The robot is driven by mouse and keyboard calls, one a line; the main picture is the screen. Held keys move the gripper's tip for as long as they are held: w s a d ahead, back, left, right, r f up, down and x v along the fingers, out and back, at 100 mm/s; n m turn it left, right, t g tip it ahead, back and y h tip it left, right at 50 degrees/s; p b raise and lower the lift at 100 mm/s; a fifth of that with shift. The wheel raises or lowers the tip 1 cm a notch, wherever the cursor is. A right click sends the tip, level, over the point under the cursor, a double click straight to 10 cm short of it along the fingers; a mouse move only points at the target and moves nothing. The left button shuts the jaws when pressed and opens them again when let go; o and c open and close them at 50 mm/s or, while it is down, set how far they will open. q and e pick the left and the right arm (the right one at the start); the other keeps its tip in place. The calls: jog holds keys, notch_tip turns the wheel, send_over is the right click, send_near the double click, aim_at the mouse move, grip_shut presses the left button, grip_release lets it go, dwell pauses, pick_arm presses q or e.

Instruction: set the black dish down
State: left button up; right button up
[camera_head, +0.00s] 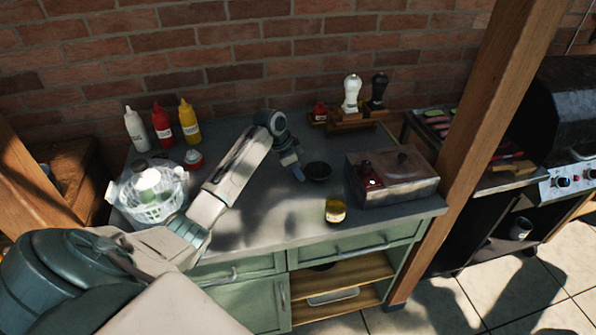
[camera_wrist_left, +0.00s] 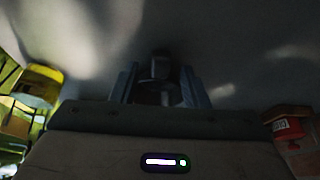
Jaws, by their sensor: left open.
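The black dish (camera_head: 318,170) is a small dark round bowl. It appears to rest upright on the grey worktop (camera_head: 262,214), left of the metal box. My left gripper (camera_head: 299,175) is just left of the dish in the head view, pointing down with its jaws open. I cannot tell whether a finger touches the dish's rim. My right gripper is not in view.
A yellow-labelled jar (camera_head: 335,211) stands near the front edge. A metal box (camera_head: 392,177) is at right, a wooden rack (camera_head: 352,121) with shakers behind. A white basket (camera_head: 150,195) and squeeze bottles (camera_head: 162,125) are at left. Worktop between jar and basket is clear.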

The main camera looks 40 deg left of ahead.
pick_arm(q)
jog(key=b+v, duration=0.3)
jog(key=v, duration=0.8)
